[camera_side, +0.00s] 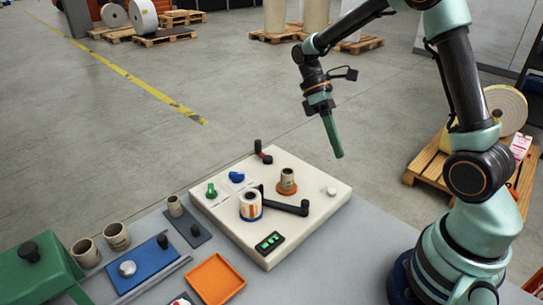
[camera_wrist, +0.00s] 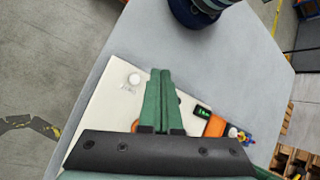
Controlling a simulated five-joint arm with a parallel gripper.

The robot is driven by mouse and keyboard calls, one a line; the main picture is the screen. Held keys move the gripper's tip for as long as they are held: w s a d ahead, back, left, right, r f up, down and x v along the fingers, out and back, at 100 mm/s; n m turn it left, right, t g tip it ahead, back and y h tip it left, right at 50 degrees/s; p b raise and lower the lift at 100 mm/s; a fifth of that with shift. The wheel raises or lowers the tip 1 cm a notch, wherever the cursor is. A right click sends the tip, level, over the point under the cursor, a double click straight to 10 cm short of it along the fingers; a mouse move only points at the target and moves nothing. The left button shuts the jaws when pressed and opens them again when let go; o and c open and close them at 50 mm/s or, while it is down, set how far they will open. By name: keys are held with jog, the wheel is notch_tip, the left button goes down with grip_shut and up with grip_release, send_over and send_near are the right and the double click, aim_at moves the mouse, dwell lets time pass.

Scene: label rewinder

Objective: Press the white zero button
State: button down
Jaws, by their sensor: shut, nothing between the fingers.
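The white zero button (camera_side: 331,191) is a small round knob near the right corner of the cream rewinder panel (camera_side: 225,222). In the wrist view the white button (camera_wrist: 134,79) shows just left of my fingertips, with small unreadable lettering beside it. My gripper (camera_side: 339,155) has green fingers that are shut and empty, pointing down. It is in the air above the right part of the panel, apart from the button. The fingers also show in the wrist view (camera_wrist: 160,74), covering part of the panel.
A black crank arm (camera_side: 290,207), an orange-based spindle (camera_side: 287,181), a label roll (camera_side: 250,206), blue (camera_side: 237,176) and green (camera_side: 211,191) knobs and a green display (camera_side: 269,242) sit on the panel. An orange tray (camera_side: 215,280) lies in front.

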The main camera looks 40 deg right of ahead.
aim_at(329, 190)
jog(key=shift+f, duration=4.3)
jog(key=shift+f, duration=0.15)
jog(key=shift+a+f, duration=0.15)
jog(key=shift+f, duration=0.15)
jog(key=shift+f, duration=0.6)
jog(key=shift+r, duration=1.05)
jog(key=shift+r, duration=2.5)
